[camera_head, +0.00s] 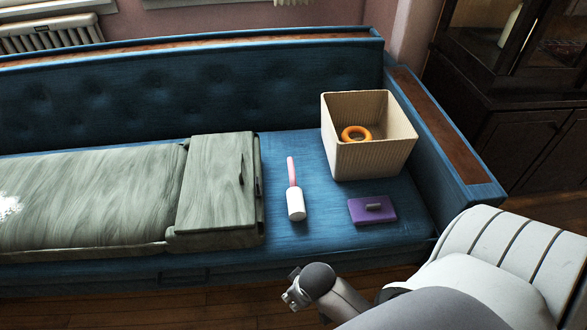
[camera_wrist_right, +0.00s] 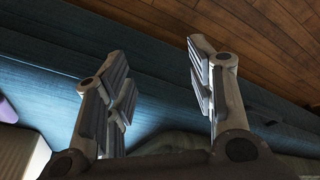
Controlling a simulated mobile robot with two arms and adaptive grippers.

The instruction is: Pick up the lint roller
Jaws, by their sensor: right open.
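The lint roller (camera_head: 295,199) lies on the blue sofa seat in the head view, with a white roll at the near end and a pink handle pointing away. It lies between the grey-green box and the purple object. My right gripper shows in the right wrist view (camera_wrist_right: 160,85) with its two fingers wide apart and nothing between them. In the head view, part of my right arm (camera_head: 318,280) is in front of the sofa, nearer than the roller and apart from it. The lint roller is not clearly visible in the wrist view. My left gripper is not in view.
A beige bin (camera_head: 370,155) holding an orange ring (camera_head: 356,133) stands right of the roller. A purple block with a grey handle (camera_head: 357,211) lies in front of it. The sofa's armrest (camera_head: 440,130) bounds the right side.

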